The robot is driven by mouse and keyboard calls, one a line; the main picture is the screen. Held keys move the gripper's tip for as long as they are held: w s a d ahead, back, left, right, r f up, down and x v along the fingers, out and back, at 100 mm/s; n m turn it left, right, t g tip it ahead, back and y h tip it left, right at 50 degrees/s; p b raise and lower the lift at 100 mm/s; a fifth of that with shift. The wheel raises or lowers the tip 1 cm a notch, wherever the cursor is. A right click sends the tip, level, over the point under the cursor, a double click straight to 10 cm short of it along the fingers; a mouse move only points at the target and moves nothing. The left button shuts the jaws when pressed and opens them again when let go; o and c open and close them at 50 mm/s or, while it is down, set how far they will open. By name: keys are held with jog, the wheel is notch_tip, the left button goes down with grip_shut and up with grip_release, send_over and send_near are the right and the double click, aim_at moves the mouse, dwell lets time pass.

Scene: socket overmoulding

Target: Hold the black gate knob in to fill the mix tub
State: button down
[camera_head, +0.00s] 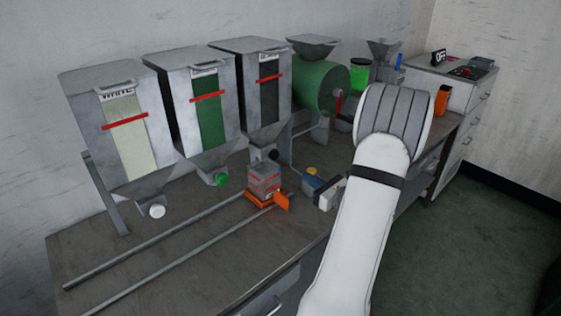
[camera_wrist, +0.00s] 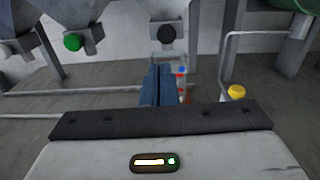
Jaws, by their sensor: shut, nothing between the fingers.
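The black gate knob (camera_head: 273,154) sits at the outlet under the third hopper (camera_head: 266,90); in the wrist view it (camera_wrist: 167,36) is just above and beyond my fingertips. The mix tub (camera_head: 264,178), a see-through box with red lines, stands in an orange holder (camera_head: 283,201) on the rails below that hopper. My gripper (camera_head: 312,185) is right of the tub, apart from the knob. Its blue fingers (camera_wrist: 157,72) are together with nothing held.
The white knob (camera_head: 157,210) and green knob (camera_head: 222,179) are on the hoppers to the left. A yellow-topped item (camera_wrist: 236,92) stands close right of my fingers. Two rails (camera_head: 180,245) run along the bench. A green drum (camera_head: 318,84) stands behind.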

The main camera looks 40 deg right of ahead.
jog(key=shift+s+d+f+m+h, duration=0.1)
jog(key=shift+s+d+m+h, duration=0.05)
jog(key=shift+d+m+h, duration=0.2)
jog(key=p, duration=0.4)
send_near(276, 155)
jog(key=w, duration=0.6)
jog(key=shift+w+a, duration=0.15)
jog(key=shift+a, duration=0.15)
jog(key=shift+w, duration=0.3)
